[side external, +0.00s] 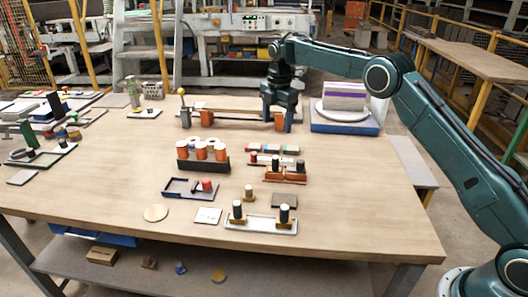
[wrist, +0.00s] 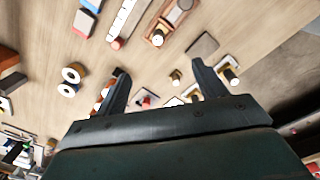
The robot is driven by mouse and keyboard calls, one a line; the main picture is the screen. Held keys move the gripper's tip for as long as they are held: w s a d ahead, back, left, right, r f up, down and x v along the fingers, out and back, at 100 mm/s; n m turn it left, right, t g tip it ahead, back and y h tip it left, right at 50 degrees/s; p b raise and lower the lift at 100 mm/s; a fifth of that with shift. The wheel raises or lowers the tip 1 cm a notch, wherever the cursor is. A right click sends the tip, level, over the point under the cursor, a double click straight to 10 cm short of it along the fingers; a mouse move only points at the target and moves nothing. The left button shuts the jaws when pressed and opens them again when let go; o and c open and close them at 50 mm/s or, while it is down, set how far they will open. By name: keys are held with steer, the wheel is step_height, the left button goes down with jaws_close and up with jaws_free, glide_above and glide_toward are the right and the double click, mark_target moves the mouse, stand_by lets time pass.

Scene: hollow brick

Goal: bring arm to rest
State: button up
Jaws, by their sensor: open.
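My gripper (side external: 278,122) hangs pointing down over the back middle of the wooden table (side external: 360,190), with its arm reaching in from the right. Its jaws are open, and I see nothing held between them. In the side view, its fingertips overlap an orange block (side external: 280,121) at the end of a long low piece; I cannot tell whether they touch it. The wrist view shows both fingers of my gripper (wrist: 160,80) spread apart, with small parts on the table beyond them.
A white and purple block (side external: 345,96) sits on a blue-based stand (side external: 345,128) right of my gripper. A dark holder (side external: 203,165) with orange cylinders stands in front. A thin post with a yellow ball (side external: 182,92) stands left. Clear table lies at the front right.

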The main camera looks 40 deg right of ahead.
steer(key=s+a+r+m+t, duration=0.25)
steer(key=s+r+m, duration=0.75)
steer(key=s+r, duration=0.95)
steer(key=s+f+m+t, duration=0.1)
steer(key=s+f+m, duration=0.3)
steer(key=s, duration=0.9)
steer(key=s+a+f+m+t, duration=0.1)
steer(key=s+f+m, duration=0.3)
steer(key=s, duration=0.9)
steer(key=shift+s+m+t, duration=0.15)
steer(key=shift+m+t, duration=0.2)
steer(key=shift+m, duration=0.25)
